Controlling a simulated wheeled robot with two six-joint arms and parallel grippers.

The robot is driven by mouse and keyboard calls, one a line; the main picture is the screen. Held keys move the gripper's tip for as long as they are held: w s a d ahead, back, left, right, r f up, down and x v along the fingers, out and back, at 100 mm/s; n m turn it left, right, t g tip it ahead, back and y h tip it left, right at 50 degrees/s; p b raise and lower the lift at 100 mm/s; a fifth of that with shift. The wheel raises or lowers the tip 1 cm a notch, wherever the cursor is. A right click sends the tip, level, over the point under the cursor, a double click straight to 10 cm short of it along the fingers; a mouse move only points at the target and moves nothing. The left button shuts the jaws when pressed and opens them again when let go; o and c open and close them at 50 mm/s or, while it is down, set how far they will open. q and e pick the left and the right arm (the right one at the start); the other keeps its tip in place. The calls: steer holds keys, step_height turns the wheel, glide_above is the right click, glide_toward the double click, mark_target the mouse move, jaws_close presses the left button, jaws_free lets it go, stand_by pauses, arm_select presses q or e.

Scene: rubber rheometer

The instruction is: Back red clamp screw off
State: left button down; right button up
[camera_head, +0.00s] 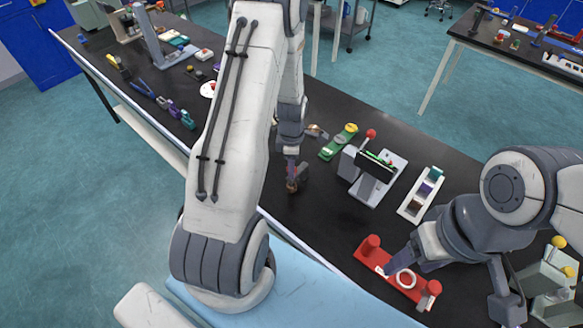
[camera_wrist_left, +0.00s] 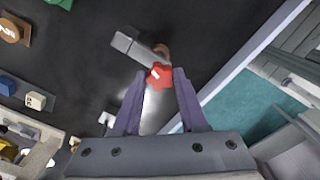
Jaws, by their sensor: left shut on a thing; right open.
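The red clamp screw shows in the left wrist view as a red star-shaped knob (camera_wrist_left: 159,75) between my left fingertips. A grey metal clamp body (camera_wrist_left: 130,45) lies just beyond it, with a brownish round part beside it. My left gripper (camera_head: 293,180) is shut on the red knob, low over the black bench; in the head view the knob is mostly hidden by the gripper. My right gripper (camera_head: 398,265) is open, low over the red base at the near edge; its fingertips are only partly visible.
A green strip (camera_head: 338,142), a grey press with a red ball handle (camera_head: 370,134) and a white sample tray (camera_head: 411,208) stand right of my left gripper. Tools line the bench's far left.

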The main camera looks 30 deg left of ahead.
arm_select(q)
steer(key=n, duration=0.4)
steer(key=shift+n, duration=0.3)
steer(key=c, duration=0.6)
jaws_free()
steer(key=m, duration=0.4)
steer(key=shift+m, duration=0.3)
steer(key=m, duration=1.3)
steer(key=shift+m, duration=0.4)
